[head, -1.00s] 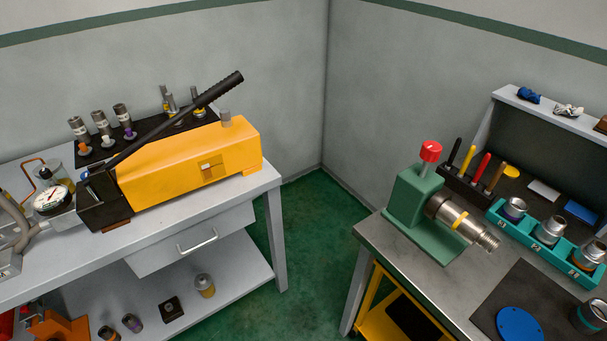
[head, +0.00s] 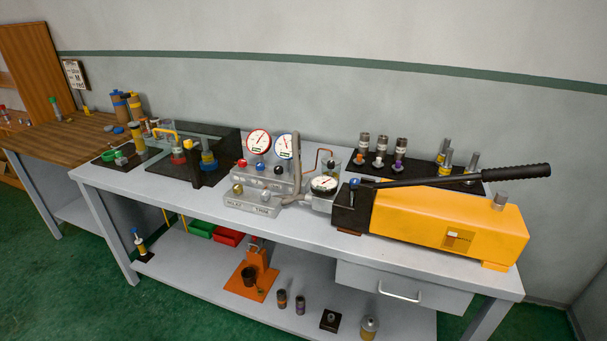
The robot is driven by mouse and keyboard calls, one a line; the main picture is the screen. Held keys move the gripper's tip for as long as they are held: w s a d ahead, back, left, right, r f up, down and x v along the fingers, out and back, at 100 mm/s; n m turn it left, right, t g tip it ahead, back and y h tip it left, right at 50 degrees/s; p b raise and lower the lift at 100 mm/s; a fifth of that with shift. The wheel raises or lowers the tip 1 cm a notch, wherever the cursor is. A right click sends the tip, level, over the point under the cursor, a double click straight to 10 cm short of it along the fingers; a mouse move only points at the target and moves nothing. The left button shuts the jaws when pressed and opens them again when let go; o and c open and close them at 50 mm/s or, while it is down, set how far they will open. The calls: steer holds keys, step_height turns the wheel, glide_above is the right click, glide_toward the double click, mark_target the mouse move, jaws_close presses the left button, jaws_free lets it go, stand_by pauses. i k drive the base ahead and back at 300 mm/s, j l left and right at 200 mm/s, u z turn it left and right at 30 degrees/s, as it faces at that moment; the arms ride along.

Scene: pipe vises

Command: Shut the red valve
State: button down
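A grey manifold block (head: 262,184) stands mid-bench. It carries a red-rimmed gauge (head: 258,142), a blue-rimmed gauge (head: 284,147) and several small knobs. One knob on it is red (head: 278,170); whether it is turned open or shut is too small to tell. Further left, a fitting with a red part (head: 178,156) stands under a yellow bent pipe. I cannot tell which of these red parts is the red valve. My gripper is not in view.
A yellow hand pump (head: 420,218) with a long black lever (head: 480,175) fills the bench's right end. The grey bench (head: 330,235) has a lower shelf with an orange stand (head: 252,277) and small parts. Green floor in front is clear.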

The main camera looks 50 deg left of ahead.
mark_target(242, 163)
steer(key=u, duration=1.7)
